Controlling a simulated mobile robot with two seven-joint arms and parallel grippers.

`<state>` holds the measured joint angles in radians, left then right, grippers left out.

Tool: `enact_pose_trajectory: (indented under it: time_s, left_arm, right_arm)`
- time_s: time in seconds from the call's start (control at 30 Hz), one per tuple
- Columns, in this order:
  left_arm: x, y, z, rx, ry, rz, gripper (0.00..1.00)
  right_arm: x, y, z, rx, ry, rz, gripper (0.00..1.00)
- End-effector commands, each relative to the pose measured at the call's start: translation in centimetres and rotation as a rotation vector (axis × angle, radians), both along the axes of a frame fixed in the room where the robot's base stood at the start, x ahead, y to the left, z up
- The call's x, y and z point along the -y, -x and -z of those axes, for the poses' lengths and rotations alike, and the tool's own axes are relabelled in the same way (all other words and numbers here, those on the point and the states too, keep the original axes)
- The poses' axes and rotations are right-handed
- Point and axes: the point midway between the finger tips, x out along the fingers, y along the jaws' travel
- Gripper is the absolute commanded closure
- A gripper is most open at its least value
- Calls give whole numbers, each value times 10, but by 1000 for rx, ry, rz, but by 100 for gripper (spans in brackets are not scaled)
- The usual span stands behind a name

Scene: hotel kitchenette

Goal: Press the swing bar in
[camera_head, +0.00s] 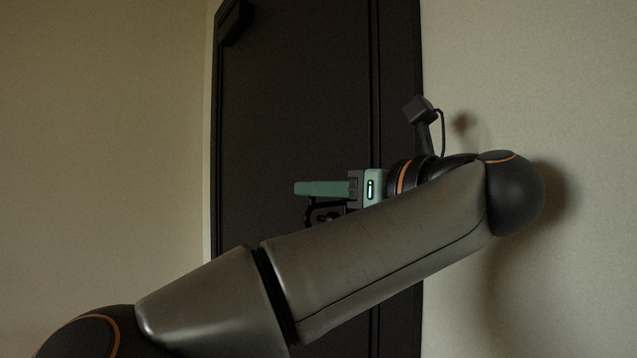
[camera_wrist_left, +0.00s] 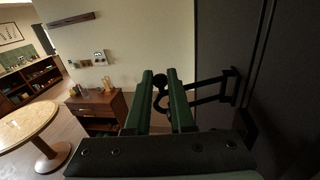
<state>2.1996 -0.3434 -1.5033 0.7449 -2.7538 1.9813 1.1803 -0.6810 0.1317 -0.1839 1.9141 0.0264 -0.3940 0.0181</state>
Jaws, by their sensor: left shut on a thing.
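The swing bar (camera_wrist_left: 212,99) is a black metal loop in the left wrist view. It stands out from the dark door side at right and reaches left to a rounded end between my green fingers. In the head view a dark part of the swing bar (camera_head: 309,214) shows just below the fingers. My left gripper (camera_head: 298,188) points left across the dark door (camera_head: 290,110). In the left wrist view the left gripper (camera_wrist_left: 160,74) has its two fingers on either side of the bar's end, shut on it. My forearm hides the lower door. My right gripper is not in view.
A dark door closer (camera_head: 238,22) sits at the door's top left. Beige wall lies on both sides of the door. In the left wrist view a round table (camera_wrist_left: 28,122) and a wooden cabinet (camera_wrist_left: 97,106) stand farther off in the room, with clear floor between.

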Motion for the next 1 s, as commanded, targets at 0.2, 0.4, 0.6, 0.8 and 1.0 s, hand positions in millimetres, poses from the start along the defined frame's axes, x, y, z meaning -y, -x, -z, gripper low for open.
enact_pose_trajectory:
  time_s: [0.2,0.4,0.6,0.8,1.0]
  left_arm:
    - [-1,0,-3,7,-2,-4,100]
    - [-1,0,-2,5,-1,-3,66]
    - [-1,0,-1,2,-1,-2,66]
    - [0,0,0,1,-1,-1,66]
    - [-2,-1,2,1,0,15,66]
  right_arm:
    - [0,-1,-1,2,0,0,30]
    - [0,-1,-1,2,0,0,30]
    - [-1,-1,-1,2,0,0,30]
    - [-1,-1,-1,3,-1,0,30]
    - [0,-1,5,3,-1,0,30]
